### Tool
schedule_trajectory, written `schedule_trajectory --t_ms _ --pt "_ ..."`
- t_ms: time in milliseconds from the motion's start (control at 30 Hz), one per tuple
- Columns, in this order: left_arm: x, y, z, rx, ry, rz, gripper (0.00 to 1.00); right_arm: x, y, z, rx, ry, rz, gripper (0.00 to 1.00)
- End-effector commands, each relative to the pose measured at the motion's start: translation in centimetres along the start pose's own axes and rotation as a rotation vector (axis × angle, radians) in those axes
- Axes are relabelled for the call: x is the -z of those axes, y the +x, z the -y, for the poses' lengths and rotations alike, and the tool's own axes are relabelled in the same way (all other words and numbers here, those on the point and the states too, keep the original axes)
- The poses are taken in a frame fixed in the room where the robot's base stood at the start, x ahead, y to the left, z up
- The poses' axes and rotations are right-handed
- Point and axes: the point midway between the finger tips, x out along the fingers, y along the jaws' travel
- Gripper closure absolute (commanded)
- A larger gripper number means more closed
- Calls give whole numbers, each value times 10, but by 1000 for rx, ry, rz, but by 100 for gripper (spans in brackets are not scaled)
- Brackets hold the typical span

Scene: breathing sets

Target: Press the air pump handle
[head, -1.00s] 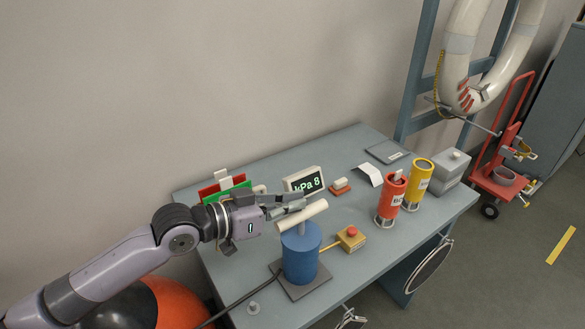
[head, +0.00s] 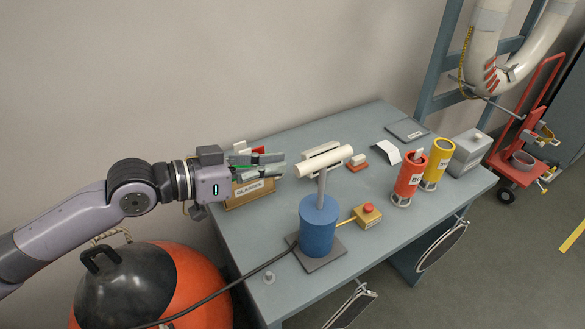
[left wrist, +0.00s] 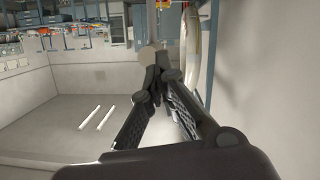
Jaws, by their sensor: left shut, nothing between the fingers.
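The air pump is a blue cylinder (head: 318,228) on a grey base plate at the table's front. Its cream bar handle (head: 325,162) stands raised on a grey rod (head: 322,188). My left gripper (head: 281,164) is shut and empty, just left of the handle at about its height. A small gap seems to separate them in the head view. In the left wrist view my fingers (left wrist: 155,85) are together, with a round pale end, probably the handle's (left wrist: 147,57), near their tips. My right gripper is not in view.
A yellow box with a red button (head: 367,214) sits right of the pump. The pressure display (head: 320,158) is partly hidden behind the handle. Red (head: 408,180) and yellow (head: 437,164) cylinders stand further right. A glasses box (head: 249,194) is below my gripper. A dark hose (head: 240,285) crosses the front.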

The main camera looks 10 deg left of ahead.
Motion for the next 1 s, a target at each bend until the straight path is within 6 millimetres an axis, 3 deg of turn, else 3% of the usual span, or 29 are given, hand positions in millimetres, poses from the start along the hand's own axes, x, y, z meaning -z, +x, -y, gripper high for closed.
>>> schedule_trajectory --t_ms 233,1000 --pt "1 -15 0 0 2 -1 100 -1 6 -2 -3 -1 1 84" --pt "2 -15 0 0 2 -3 100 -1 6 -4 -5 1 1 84"
